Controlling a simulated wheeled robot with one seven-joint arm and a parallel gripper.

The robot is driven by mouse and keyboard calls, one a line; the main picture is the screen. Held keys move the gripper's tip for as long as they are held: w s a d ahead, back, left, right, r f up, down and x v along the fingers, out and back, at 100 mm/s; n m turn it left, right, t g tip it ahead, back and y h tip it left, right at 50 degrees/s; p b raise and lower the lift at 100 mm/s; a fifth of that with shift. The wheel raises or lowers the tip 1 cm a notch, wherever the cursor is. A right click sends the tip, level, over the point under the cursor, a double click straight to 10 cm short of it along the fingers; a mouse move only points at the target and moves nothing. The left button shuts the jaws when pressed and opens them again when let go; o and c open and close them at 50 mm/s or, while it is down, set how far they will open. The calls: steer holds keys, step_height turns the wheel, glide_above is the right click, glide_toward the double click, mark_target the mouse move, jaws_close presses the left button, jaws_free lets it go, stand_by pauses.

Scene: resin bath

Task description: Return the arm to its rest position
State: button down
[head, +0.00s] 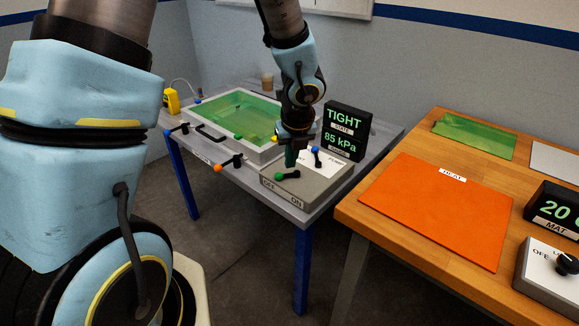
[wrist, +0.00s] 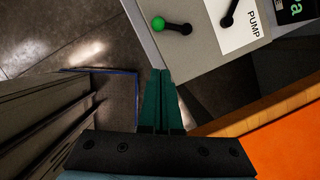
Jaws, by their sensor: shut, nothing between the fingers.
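My gripper (head: 291,157) is at the end of my arm, above the pump box (head: 317,186) near the front right corner of the grey table in the head view. In the wrist view my gripper (wrist: 161,72) shows its two dark green fingers together, with nothing between them. The fingers point toward the near edge of the pump box (wrist: 185,35) and look apart from it. The green knob (wrist: 158,23) also shows in the wrist view.
A bath with green liquid (head: 235,116) stands behind on the grey table. A display (head: 344,131) reads TIGHT, 85 kPa. At right, a wooden table (head: 355,213) carries an orange mat (head: 440,210), a green sheet (head: 474,135) and a MAT display (head: 555,210). Floor between the tables is clear.

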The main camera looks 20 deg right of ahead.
steer(key=shift+v, duration=0.8)
steer(key=s+a+r+n+g, duration=0.1)
steer(key=a+r+n, duration=0.2)
steer(key=a+n, duration=1)
steer(key=s+a+r+n, duration=0.1)
steer(key=a+r+n, duration=0.3)
steer(key=a+n, duration=0.9)
steer(key=n, duration=0.9)
steer(key=shift+s+a+g, duration=0.35)
steer(key=shift+a+g, duration=0.05)
